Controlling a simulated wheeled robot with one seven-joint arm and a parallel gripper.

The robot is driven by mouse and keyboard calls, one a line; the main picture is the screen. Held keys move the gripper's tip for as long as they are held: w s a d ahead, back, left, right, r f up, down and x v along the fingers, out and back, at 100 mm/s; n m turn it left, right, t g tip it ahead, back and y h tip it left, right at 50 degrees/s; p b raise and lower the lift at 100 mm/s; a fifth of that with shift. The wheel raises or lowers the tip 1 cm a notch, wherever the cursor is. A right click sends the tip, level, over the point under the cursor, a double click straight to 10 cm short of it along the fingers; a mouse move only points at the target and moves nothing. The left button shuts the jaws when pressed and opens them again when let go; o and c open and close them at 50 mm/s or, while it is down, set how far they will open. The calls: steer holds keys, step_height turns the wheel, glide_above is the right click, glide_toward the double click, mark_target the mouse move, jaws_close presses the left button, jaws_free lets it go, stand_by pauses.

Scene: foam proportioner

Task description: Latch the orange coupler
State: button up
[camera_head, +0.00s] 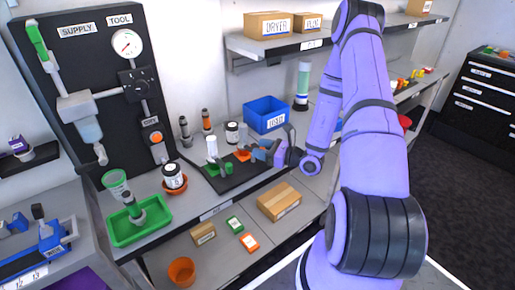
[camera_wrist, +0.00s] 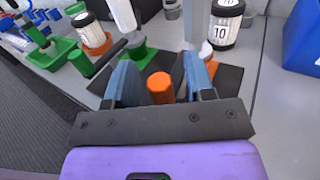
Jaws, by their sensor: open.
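A black panel (camera_head: 107,85) at the left also carries an orange fitting (camera_head: 156,137). I cannot tell which orange part the task names.
A white cylinder (camera_head: 211,146) with a green base stands on the mat, close to my gripper. A blue bin (camera_head: 266,114) and a labelled jar (camera_head: 232,132) stand behind. A green tray (camera_head: 139,221) sits at the left. A cardboard box (camera_head: 279,201) lies on the lower shelf.

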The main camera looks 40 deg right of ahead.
steer(key=shift+x, duration=0.85)
steer(key=shift+c, duration=0.2)
jaws_close()
steer(key=shift+a+m+t+h, duration=0.25)
steer(key=shift+m+t+h, duration=0.45)
steer(key=shift+h, duration=0.4)
steer(key=shift+o, duration=0.2)
jaws_free()
steer(key=v, duration=1)
steer(key=shift+s, duration=0.4)
steer(key=shift+d+r, duration=0.1)
